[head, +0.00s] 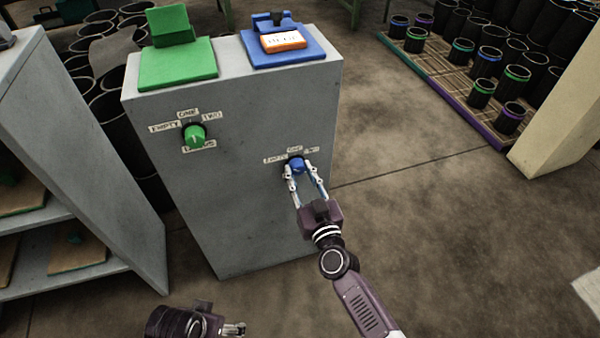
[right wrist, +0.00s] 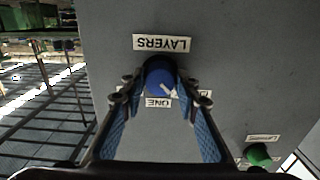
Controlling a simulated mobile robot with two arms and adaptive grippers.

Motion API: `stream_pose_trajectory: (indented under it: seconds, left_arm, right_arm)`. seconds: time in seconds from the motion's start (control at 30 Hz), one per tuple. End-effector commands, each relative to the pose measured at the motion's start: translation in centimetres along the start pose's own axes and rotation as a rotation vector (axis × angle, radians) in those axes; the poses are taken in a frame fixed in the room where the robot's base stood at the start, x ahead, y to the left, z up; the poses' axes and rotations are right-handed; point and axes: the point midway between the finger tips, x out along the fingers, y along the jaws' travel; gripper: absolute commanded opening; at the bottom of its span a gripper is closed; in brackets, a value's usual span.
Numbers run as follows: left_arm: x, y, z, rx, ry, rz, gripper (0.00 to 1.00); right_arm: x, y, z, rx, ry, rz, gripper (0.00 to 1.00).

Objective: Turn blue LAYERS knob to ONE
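The blue LAYERS knob (head: 297,164) is on the front of the grey cabinet, at the right. It also shows in the right wrist view (right wrist: 159,75), between my fingertips. Its white pointer mark points down-right there, between the ONE label (right wrist: 158,102) and the mostly hidden label on the right. The LAYERS label (right wrist: 161,43) appears upside down above the knob. My right gripper (head: 302,172) has a finger on each side of the knob and appears closed on it. My left gripper (head: 234,329) is low in the head view, away from the cabinet; its opening is unclear.
A green knob (head: 195,137) with its own labels is on the cabinet (head: 240,210), to the left. Green (head: 178,64) and blue (head: 283,46) blocks sit on top. A grey shelf stands at left. A rack of black sleeves (head: 480,95) is at right; floor between is clear.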

Motion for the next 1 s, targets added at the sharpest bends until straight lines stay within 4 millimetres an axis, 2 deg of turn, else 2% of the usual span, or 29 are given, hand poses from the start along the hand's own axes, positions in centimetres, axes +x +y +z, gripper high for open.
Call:
stream_pose_trajectory:
  seconds: [0.03,0.17,0.57,1.0]
  left_arm:
    - [0.0,0.0,0.0,0.000,0.000,0.000,0.78]
    - [0.0,0.0,0.0,0.000,0.000,0.000,0.78]
    - [0.3,0.0,0.0,0.000,0.001,0.000,0.78]
    - [1.6,0.1,0.5,0.003,-0.007,0.002,0.78]
  right_arm:
    - [0.0,0.0,0.0,0.000,0.000,0.000,0.18]
    - [0.0,0.0,0.0,0.000,0.000,0.000,0.04]
    - [0.0,0.0,0.0,0.088,-0.001,-0.001,0.04]
    - [0.0,0.0,0.1,0.438,-0.001,-0.001,0.04]
